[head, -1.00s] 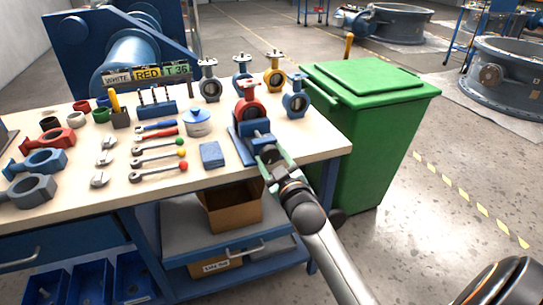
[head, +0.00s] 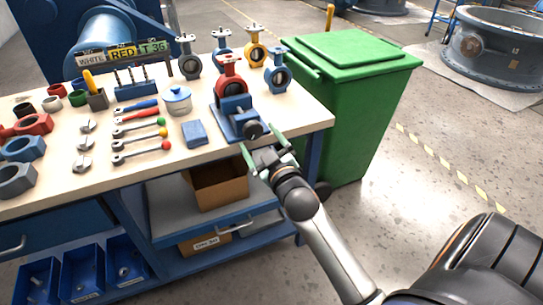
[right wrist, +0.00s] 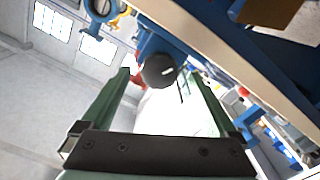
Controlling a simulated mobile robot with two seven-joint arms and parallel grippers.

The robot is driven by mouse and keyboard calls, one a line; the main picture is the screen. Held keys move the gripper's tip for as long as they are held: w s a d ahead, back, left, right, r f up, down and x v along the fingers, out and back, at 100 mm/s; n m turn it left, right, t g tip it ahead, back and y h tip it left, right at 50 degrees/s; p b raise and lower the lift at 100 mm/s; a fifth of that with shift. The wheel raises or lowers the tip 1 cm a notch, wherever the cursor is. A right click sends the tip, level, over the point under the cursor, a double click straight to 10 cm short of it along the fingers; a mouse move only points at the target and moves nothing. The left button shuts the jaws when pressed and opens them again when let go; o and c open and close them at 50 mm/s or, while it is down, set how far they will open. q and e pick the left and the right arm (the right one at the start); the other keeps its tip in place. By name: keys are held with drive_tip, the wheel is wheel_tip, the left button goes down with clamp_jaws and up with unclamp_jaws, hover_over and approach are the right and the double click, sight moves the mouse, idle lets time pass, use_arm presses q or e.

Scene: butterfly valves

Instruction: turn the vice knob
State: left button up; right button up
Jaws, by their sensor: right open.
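A blue vice (head: 236,111) stands at the front right of the workbench, with a red butterfly valve (head: 231,86) at its back. Its dark round knob (head: 252,130) faces the front edge; the knob also shows in the right wrist view (right wrist: 160,71). My right gripper (head: 262,144) is open, with its green fingers pointing at the knob, one on each side in the picture. Whether the fingers touch the knob, I cannot tell. My left gripper is in neither view.
A green bin (head: 350,95) stands close to the right of the workbench (head: 170,165). Wrenches, a blue block (head: 194,133) and a lidded pot (head: 177,101) lie left of the vice. More valves stand behind.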

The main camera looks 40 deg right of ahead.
use_arm(q)
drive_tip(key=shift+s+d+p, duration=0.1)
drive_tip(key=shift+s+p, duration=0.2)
drive_tip(key=shift+p, duration=0.05)
use_arm(e)
drive_tip(key=v, duration=0.9)
drive_tip(key=s+a+f+g+y, duration=0.35)
drive_tip(key=s+a+f, duration=0.35)
drive_tip(key=f, duration=0.4)
drive_tip(key=s+a+f+g+y, duration=0.3)
drive_tip(key=s+a+f+g, duration=0.2)
drive_tip(key=a+f, duration=0.5)
use_arm(q)
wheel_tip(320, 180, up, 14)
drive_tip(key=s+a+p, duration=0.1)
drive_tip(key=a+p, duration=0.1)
drive_tip(key=p, duration=1.6)
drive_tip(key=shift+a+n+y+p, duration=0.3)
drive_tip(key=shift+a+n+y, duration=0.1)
use_arm(e)
wheel_tip(320, 180, up, 12)
drive_tip(key=s+d, duration=0.2)
drive_tip(key=shift+s+m, duration=0.4)
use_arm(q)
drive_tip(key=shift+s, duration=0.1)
use_arm(e)
drive_tip(key=shift+d+f, duration=0.15)
